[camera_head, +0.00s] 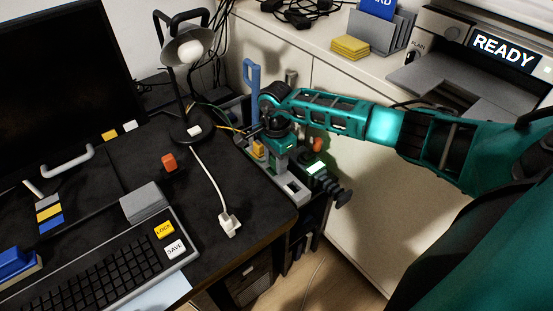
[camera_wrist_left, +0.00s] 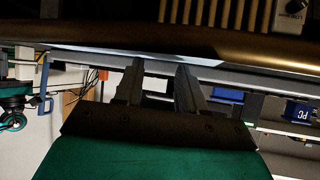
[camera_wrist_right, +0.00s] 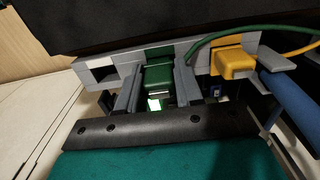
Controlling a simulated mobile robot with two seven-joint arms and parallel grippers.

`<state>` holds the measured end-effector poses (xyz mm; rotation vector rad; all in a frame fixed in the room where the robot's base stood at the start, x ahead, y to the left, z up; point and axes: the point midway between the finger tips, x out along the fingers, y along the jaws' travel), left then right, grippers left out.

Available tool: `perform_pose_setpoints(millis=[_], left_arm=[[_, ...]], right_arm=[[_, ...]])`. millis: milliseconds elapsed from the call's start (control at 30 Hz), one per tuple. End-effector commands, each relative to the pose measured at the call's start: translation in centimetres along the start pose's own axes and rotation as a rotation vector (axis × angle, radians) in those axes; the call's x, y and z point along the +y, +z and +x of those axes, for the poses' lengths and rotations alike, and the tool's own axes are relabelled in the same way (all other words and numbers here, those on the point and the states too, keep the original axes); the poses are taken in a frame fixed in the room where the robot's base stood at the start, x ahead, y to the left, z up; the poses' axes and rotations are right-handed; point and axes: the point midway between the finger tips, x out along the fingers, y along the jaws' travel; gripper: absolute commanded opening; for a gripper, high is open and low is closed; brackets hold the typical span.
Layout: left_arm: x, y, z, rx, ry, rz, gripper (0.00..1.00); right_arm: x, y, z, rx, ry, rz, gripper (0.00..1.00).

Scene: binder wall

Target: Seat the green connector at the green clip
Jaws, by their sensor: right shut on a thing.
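The green connector (camera_wrist_right: 158,78) sits between the fingers of my right gripper (camera_wrist_right: 157,92) in the right wrist view, and the gripper is shut on it. It lies against the grey rail (camera_wrist_right: 205,50), at a darker green part (camera_wrist_right: 159,52) that looks like the green clip. I cannot tell whether it is fully seated. In the head view my right gripper (camera_head: 277,137) is over the grey fixture beside the desk, with green (camera_head: 288,147) showing below it. My left gripper (camera_wrist_left: 157,85) is open and empty near a table edge in the left wrist view.
A yellow connector (camera_wrist_right: 235,63) with a yellow cable sits on the rail right of the green one. A green cable (camera_wrist_right: 225,37) arches above it. A blue post (camera_wrist_right: 290,95) stands to the right. The desk (camera_head: 200,210) edge, lamp (camera_head: 187,60) and white plug (camera_head: 230,224) are left.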

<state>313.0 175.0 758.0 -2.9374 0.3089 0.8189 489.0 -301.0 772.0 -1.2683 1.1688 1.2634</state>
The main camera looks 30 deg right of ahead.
Motion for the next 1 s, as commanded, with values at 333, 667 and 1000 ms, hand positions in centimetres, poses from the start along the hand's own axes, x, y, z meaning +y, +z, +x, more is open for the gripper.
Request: perform_pose_setpoints(millis=[333,667,1000], left_arm=[[0.07,0.83,0.41,0.003,0.000,-0.001,0.43],[0.07,0.70,0.36,0.006,0.000,-0.001,0.43],[0.06,0.64,0.33,0.006,0.000,0.000,0.43]], right_arm=[[-0.03,-0.04,1.14,0.000,-0.001,0.001,0.07],[0.05,-0.01,1.22,0.001,0.002,0.000,0.60],[0.19,0.00,1.23,0.001,0.006,-0.001,0.65]])
